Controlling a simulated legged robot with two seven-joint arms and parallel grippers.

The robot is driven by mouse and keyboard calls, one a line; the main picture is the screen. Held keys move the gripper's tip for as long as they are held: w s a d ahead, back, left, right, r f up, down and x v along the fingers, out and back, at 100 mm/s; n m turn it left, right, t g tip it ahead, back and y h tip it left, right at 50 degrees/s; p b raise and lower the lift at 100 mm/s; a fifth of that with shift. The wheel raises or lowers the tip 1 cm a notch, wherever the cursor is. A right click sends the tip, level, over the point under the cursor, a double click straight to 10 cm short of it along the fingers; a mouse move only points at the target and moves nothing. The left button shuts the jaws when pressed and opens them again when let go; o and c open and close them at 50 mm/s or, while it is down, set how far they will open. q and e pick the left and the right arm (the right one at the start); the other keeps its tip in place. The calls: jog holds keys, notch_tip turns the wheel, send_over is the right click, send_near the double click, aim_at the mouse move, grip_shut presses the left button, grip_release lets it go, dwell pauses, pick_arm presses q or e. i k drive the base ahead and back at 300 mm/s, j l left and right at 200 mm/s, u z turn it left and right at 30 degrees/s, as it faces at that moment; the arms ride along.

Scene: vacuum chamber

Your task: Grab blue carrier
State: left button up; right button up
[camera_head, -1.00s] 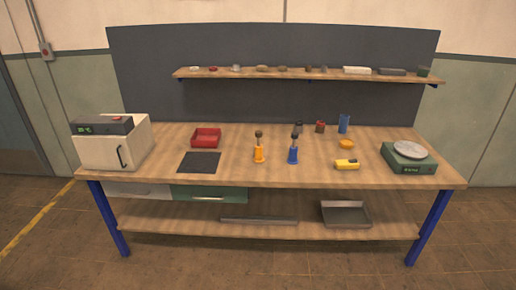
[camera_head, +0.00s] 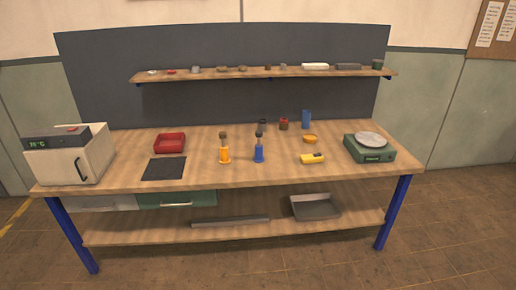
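A blue upright holder with a dark top (camera_head: 259,150), which looks like the blue carrier, stands on the wooden workbench (camera_head: 220,179) near its middle. A similar orange holder (camera_head: 224,150) stands just to its left. A blue cylinder (camera_head: 306,119) stands farther back to the right. Neither of my grippers shows in the head view.
On the bench are a white oven-like box (camera_head: 70,155), a red tray (camera_head: 170,143), a dark mat (camera_head: 164,168), a yellow device (camera_head: 312,158) and a green scale (camera_head: 370,150). A shelf (camera_head: 262,75) with small items hangs behind. Floor in front is clear.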

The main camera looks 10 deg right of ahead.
aim_at(259, 157)
jog(key=i+z, duration=0.15)
jog(key=z, duration=0.55)
jog(key=i+j+z, duration=0.85)
jog(key=i+j, duration=0.15)
jog(key=j, duration=0.2)
jog(key=i+j, duration=0.25)
jog(key=j, duration=0.15)
jog(key=i+j, duration=0.2)
jog(key=j, duration=0.2)
jog(key=i+j+z, duration=0.1)
jog(key=i+j, duration=0.15)
jog(key=j, duration=0.15)
jog(key=i+j, duration=0.25)
jog(key=j, duration=0.15)
